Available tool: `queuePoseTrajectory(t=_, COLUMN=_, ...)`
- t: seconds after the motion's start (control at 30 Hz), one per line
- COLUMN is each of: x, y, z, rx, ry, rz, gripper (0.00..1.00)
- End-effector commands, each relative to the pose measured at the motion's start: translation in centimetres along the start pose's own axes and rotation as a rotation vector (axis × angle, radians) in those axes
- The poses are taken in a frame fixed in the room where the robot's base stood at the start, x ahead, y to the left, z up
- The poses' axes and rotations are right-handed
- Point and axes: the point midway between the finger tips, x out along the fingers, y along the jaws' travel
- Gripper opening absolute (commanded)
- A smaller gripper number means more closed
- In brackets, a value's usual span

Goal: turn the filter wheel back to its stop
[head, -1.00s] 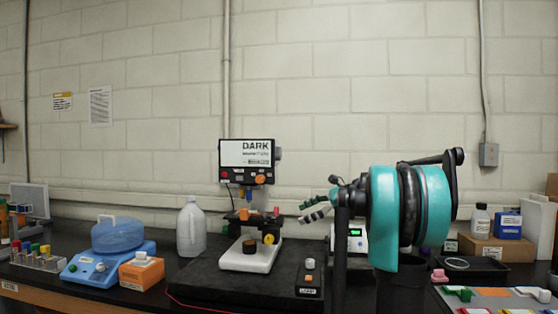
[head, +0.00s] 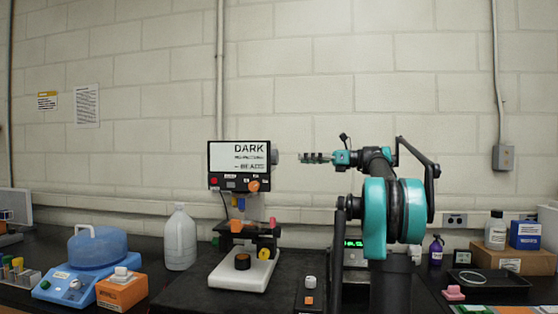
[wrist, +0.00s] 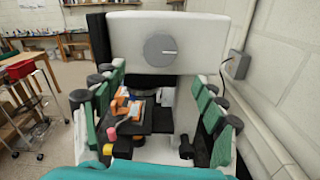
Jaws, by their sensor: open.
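The microscope-like instrument has a white-fronted head box (head: 237,158) whose screen reads "DARK". A round grey dial on the box's right side, which looks like the filter wheel, shows edge-on in the head view (head: 275,157). In the wrist view the dial (wrist: 160,50) faces me, with a short pale mark pointing right. My gripper (head: 304,158) is open and empty, level with the dial and to its right, with a gap between. In the wrist view its green-padded fingers (wrist: 158,82) spread left and right, below the dial in the picture.
Below the head box are the stage (head: 248,230) with small coloured parts and the white base (head: 243,275). A jug (head: 180,240), blue-lidded device (head: 90,255) and orange box (head: 122,288) stand left. A bottle (head: 496,230) and tray (head: 488,283) stand right.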

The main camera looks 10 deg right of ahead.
Motion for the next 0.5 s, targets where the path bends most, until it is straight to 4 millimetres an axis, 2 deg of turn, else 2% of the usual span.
queuePoseTrajectory(t=0.03, x=1.2, y=0.1, z=0.0, rx=0.000, ry=0.001, rz=0.003, gripper=0.71)
queuePoseTrajectory(t=0.3, x=6.3, y=0.1, z=0.0, rx=-0.001, ry=0.001, rz=0.003, gripper=0.71)
queuePoseTrajectory(t=0.5, x=8.9, y=0.0, z=0.0, rx=-0.001, ry=0.001, rz=0.001, gripper=0.71)
